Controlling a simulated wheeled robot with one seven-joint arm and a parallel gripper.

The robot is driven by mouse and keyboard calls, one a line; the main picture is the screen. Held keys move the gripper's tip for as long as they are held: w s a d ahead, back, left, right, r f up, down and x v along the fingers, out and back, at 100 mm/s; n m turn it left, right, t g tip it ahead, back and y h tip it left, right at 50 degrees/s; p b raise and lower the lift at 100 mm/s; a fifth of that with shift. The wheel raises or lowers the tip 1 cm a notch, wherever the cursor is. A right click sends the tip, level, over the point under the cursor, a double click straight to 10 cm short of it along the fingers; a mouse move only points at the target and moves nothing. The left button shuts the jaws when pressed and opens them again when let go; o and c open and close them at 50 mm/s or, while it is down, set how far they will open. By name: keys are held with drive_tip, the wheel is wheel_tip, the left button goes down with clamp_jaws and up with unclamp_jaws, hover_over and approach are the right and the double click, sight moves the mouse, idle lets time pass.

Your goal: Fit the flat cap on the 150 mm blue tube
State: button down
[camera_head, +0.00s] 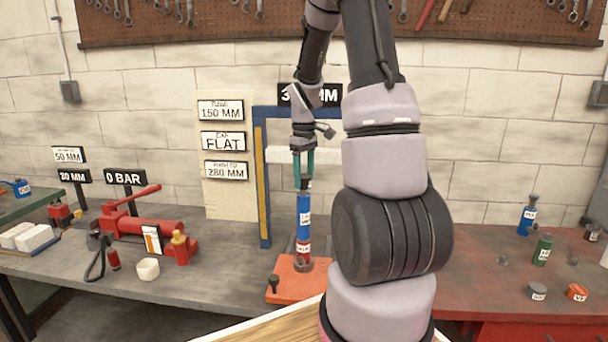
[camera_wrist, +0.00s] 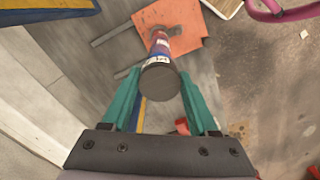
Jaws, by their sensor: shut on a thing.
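The blue tube (camera_head: 304,212) stands upright over a red section (camera_head: 304,246) on the orange base plate (camera_head: 290,277). The flat cap, a dark round disc, shows in the wrist view (camera_wrist: 160,83) in line with the tube's top. In the head view its dark edge (camera_head: 304,185) is at the tube's upper end; whether it is fully seated I cannot tell. My gripper (camera_head: 304,182) points down over the tube, its green fingers shut on the cap. In the wrist view the fingers (camera_wrist: 160,78) flank the disc, which hides much of the tube.
A blue frame (camera_head: 262,190) stands just behind and left of the tube. A board (camera_head: 232,190) reads 150 MM, FLAT and 280 MM. A red pump (camera_head: 140,226) is at left.

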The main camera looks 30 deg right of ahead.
sight(304, 176)
drive_tip(key=shift+f, duration=1.15)
drive_tip(key=shift+c, duration=0.4)
unclamp_jaws()
drive_tip(key=shift+r, duration=0.1)
wheel_tip(304, 176, up, 9)
drive_tip(key=shift+r, duration=0.85)
